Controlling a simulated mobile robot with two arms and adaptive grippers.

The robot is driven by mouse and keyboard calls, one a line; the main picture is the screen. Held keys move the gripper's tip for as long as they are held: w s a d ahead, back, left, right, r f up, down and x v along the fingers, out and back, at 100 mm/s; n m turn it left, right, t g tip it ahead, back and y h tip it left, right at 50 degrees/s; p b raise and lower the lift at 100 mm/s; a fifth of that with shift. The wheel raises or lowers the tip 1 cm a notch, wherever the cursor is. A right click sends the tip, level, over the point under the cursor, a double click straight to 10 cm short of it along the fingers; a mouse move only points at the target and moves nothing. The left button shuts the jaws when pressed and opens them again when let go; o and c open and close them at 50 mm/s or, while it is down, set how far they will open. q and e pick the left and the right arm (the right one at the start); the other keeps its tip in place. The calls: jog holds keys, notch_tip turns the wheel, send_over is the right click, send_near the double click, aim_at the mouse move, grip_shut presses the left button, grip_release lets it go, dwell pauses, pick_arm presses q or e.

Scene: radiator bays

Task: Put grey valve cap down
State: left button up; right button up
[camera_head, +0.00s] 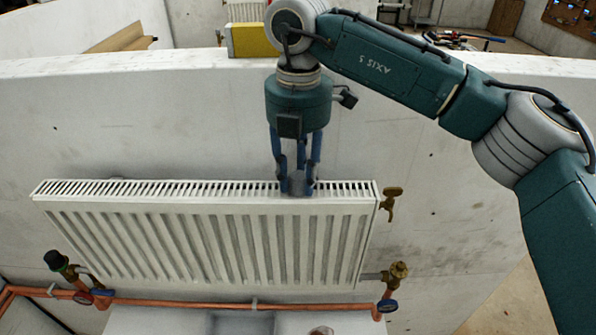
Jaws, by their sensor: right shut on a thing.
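My right gripper (298,184) is over the top grille of the white radiator (200,235), right of its middle. Its blue fingers point down and are shut on the grey valve cap (297,183), which is at the height of the grille. I cannot tell whether the cap touches the grille. A valve with a dark green cap (57,260) stands at the radiator's lower left. A brass valve (397,272) without a cap on it shows at the lower right. My left gripper is not in view.
A brass key-like fitting (391,203) sticks out at the radiator's upper right. Copper pipes (180,304) run below the radiator. A yellow block (252,40) stands on top of the white partition wall (130,68) behind. Tools (450,38) lie farther back.

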aim_at(297, 176)
jog(key=shift+f, duration=0.2)
jog(key=o, duration=0.7)
jog(key=shift+o, duration=0.2)
jog(key=shift+r, duration=0.15)
jog(key=shift+r, duration=0.25)
notch_tip(297, 176, up, 12)
jog(key=b, duration=0.1)
jog(key=shift+f+b, duration=0.15)
jog(key=shift+b, duration=0.2)
